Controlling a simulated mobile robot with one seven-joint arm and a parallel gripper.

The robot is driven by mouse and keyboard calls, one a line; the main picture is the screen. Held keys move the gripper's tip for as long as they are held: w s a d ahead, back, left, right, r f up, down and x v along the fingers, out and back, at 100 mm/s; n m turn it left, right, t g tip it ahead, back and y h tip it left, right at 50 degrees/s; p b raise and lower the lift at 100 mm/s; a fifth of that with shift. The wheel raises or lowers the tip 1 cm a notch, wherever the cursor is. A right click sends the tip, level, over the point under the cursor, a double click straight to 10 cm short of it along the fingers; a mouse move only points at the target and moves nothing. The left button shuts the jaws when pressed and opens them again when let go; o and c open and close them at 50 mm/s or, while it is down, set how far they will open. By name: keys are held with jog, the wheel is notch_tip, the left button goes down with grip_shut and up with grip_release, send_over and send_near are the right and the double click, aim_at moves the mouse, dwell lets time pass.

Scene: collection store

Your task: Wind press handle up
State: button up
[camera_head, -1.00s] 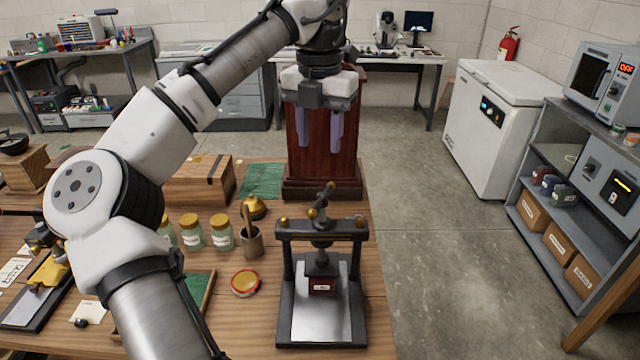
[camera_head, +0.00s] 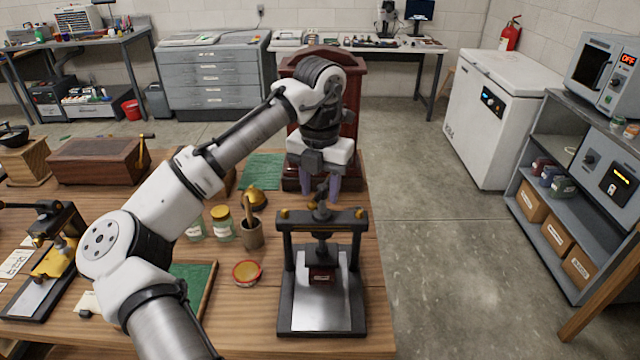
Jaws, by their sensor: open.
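The black press (camera_head: 362,290) stands upright on the wooden table, with a black crossbar, two posts and a metal bed plate. Its handle (camera_head: 321,198) sits on top of the central screw, above the crossbar. A dark red block with a white label (camera_head: 321,275) is under the screw; I cannot tell whether the screw presses on it. My gripper (camera_head: 320,198) points down with its two purple-grey fingers apart, at or just behind the handle. The fingertips are partly hidden by the handle and crossbar, and I cannot tell whether they touch it. I see nothing held.
A dark red wooden cabinet (camera_head: 352,150) stands close behind my gripper. Left of the press are a mortar with pestle (camera_head: 252,236), a red-rimmed round tin (camera_head: 247,272), jars (camera_head: 223,228) and a brass bell (camera_head: 256,198). The floor right of the table (camera_head: 450,260) is clear.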

grip_shut()
